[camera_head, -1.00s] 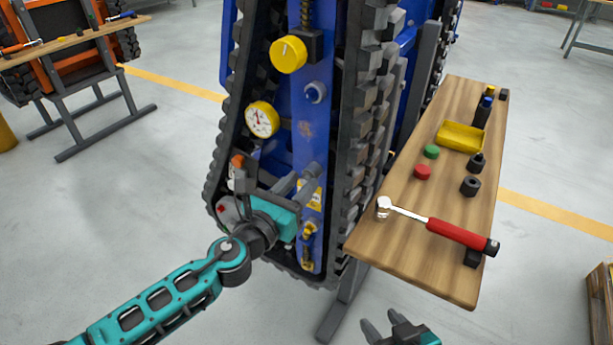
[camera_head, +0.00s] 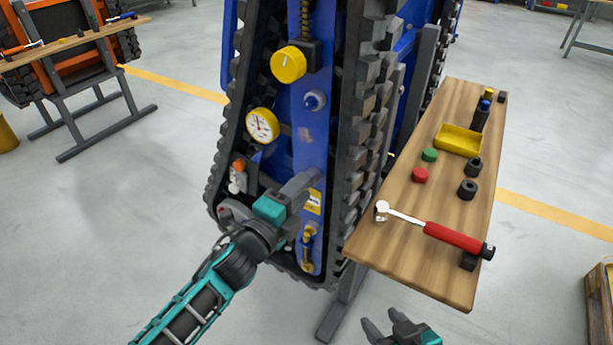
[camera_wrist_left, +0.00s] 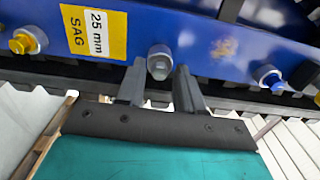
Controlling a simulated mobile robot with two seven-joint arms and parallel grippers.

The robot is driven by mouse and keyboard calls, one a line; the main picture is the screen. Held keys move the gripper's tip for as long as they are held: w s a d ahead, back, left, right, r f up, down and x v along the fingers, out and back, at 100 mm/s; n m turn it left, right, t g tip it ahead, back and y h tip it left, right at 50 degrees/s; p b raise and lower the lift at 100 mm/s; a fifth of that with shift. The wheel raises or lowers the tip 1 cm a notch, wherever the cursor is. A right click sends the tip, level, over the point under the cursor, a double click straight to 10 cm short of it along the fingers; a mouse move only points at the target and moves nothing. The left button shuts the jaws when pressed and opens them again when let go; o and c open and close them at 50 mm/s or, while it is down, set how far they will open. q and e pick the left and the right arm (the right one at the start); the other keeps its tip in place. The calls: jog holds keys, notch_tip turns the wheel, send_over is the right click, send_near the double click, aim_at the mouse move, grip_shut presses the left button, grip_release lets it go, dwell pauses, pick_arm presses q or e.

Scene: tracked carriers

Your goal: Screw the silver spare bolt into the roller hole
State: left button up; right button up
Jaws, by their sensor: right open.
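The silver bolt (camera_wrist_left: 159,65) sits at the blue beam (camera_wrist_left: 205,40) with its head facing out, in the left wrist view. How deep it is in the hole does not show. My left gripper (camera_wrist_left: 160,85) has its two fingers apart, one on each side of the bolt, with gaps visible beside the head. In the head view, my left gripper (camera_head: 309,178) reaches the blue beam just above the yellow label (camera_head: 314,202), and its fingers hide the bolt there. My right gripper (camera_head: 380,322) is open and empty at the bottom, below the wooden bench.
A blue knob (camera_head: 315,101), a gauge (camera_head: 262,126) and a yellow knob (camera_head: 289,64) stick out above. A yellow fitting (camera_head: 308,236) sits below the label.

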pick_arm(q)
jog(key=n+p, duration=0.1)
jog(key=n, duration=1.1)
jog(key=shift+p, duration=0.4)
pick_arm(e)
notch_tip(320, 180, up, 2)
jog(key=shift+a+r, duration=0.1)
jog(key=shift+r, duration=0.15)
pick_arm(q)
jog(key=shift+c, duration=0.4)
grip_shut()
